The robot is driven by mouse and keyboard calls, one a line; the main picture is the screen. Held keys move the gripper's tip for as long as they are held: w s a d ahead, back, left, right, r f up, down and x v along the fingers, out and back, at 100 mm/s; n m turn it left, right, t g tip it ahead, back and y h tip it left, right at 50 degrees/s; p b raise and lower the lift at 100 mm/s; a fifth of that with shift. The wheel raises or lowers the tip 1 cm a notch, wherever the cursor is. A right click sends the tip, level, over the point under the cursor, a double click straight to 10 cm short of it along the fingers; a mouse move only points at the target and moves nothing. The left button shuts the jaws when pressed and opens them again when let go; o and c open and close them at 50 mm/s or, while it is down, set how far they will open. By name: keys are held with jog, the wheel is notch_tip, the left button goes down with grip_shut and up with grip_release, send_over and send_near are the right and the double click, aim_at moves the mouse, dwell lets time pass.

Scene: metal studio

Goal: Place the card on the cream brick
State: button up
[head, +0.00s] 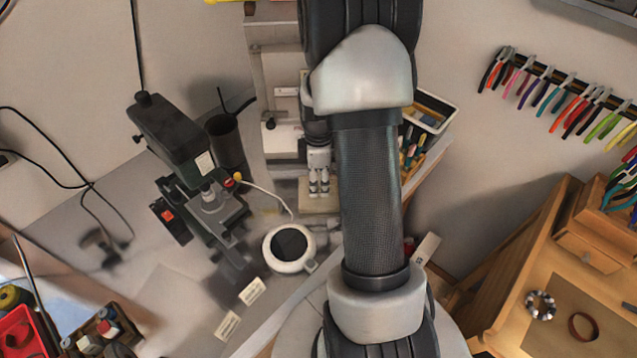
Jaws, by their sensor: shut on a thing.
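My gripper (318,184) is partly in view left of my forearm, in the upper middle of the head view, with its fingers pointing down the picture. It is shut, and the thing between the fingertips, taken to be the card, is too small to make out. A cream block (318,204), which looks like the cream brick, shows right at the fingertips. I cannot tell whether the fingers or the card touch it. My forearm hides what lies to its right.
Two small white labels (252,291) lie on the grey bench. A tool tray (432,112) is behind my forearm. A wooden bench (560,270) stands right.

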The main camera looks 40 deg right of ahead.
jog(key=shift+f, duration=0.9)
jog(key=shift+r, duration=0.1)
jog(key=shift+o, duration=1)
jog(key=shift+f, duration=0.25)
jog(key=o, duration=0.4)
jog(key=shift+r, duration=0.1)
jog(key=shift+o, duration=0.2)
